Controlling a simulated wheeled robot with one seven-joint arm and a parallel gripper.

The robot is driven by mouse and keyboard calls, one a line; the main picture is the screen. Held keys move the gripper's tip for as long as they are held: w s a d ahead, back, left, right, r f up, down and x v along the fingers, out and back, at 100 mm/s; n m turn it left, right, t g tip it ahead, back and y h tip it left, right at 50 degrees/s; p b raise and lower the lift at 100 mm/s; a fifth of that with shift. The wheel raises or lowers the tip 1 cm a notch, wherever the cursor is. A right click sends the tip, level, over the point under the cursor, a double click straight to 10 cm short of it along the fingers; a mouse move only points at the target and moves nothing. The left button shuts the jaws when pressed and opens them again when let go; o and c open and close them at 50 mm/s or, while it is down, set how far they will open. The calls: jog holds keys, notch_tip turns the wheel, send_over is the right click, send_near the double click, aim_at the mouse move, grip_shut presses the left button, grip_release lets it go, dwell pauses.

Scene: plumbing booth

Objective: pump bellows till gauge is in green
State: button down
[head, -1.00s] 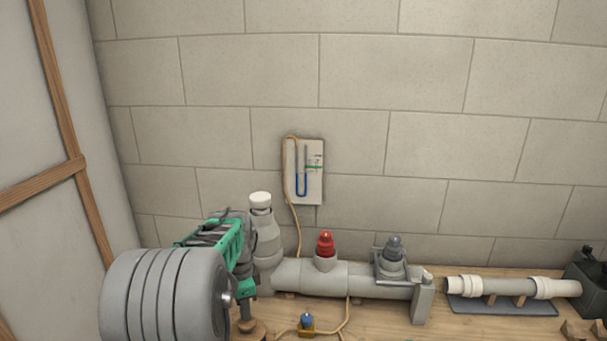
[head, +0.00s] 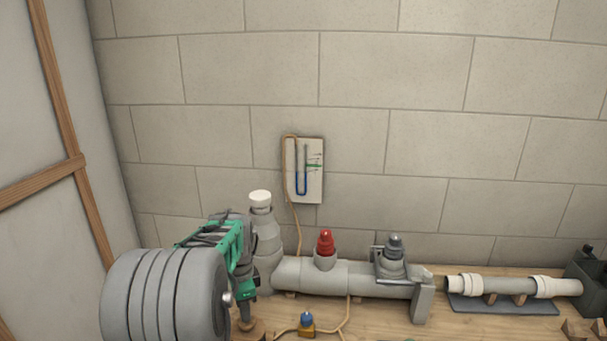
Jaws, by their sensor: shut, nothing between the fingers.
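The gauge (head: 304,171) is a pale board on the block wall with a U-shaped tube. Blue liquid fills its lower bend, and a small green mark (head: 314,167) sits right of the tube. The exact liquid level is too small to read surely. My gripper (head: 246,322) is shut and empty, pointing down at a round wooden piece (head: 252,333) at the bottom edge, likely the bellows top. Most of that piece is out of frame or hidden by my arm. I cannot tell whether the fingertips touch it.
A grey pipe (head: 350,278) with a red plug (head: 325,243) and a grey plug (head: 394,245) lies along the bench. A white-capped upright pipe (head: 264,240) stands close behind my arm. A blue-and-yellow fitting (head: 306,323) is right of my gripper. A second pipe (head: 510,287) lies at right.

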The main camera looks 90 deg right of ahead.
jog(key=shift+f+b, duration=0.75)
jog(key=shift+f, duration=0.8)
jog(key=shift+r+p, duration=1.5)
jog(key=shift+r, duration=0.5)
